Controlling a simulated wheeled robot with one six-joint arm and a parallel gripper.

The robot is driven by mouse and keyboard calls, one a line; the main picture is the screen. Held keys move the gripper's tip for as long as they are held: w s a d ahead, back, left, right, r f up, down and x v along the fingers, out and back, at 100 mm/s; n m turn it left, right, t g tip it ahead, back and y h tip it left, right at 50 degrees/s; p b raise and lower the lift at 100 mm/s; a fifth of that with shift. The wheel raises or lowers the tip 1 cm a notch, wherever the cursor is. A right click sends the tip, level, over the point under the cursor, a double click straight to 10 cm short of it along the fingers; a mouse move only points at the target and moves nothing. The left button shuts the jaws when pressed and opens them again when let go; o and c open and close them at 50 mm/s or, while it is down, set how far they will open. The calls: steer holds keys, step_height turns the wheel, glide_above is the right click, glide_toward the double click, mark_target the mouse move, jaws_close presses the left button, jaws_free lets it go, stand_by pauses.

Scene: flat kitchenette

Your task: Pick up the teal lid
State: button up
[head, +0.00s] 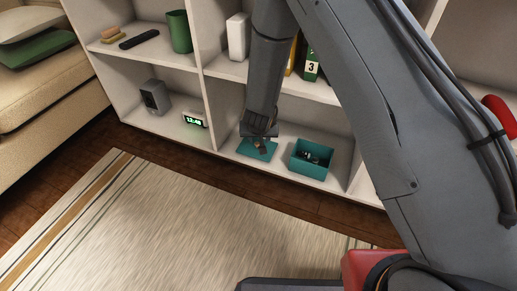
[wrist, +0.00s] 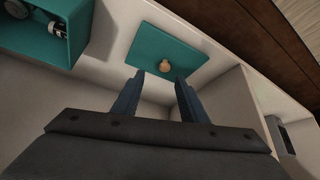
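The teal lid (head: 249,151) is a flat rectangle lying on the lower shelf, left of an open teal box (head: 309,165). In the wrist view the lid (wrist: 185,55) has a small round light-wood knob (wrist: 165,66) near the middle of its surface. My gripper (head: 260,143) is over the lid in the head view and hides part of it. In the wrist view my gripper (wrist: 160,78) has its two fingers apart, with the knob ahead of and between the tips. Nothing is held. Contact with the lid cannot be told.
The teal box (wrist: 42,30) beside the lid holds small dark and light items. Shelf dividers and an upper shelf (head: 228,66) enclose the compartment. A digital clock (head: 194,120) and a grey speaker (head: 155,97) stand in the compartment to the left. A rug (head: 150,230) covers the floor in front.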

mark_target(257, 143)
steer(key=shift+w+a+f+b, duration=0.25)
steer(key=shift+a+f+b, duration=0.1)
steer(key=shift+f, duration=0.25)
steer(key=shift+w+a+f+b, duration=0.25)
steer(key=shift+f+b, duration=0.1)
steer(key=shift+f, duration=0.25)
steer(key=b+x, duration=0.3)
steer(key=x, duration=0.1)
steer(key=shift+w+d+f, duration=0.1)
steer(key=shift+w+f, duration=0.1)
steer(key=shift+w, duration=0.05)
steer(key=shift+r, duration=0.1)
jaws_close()
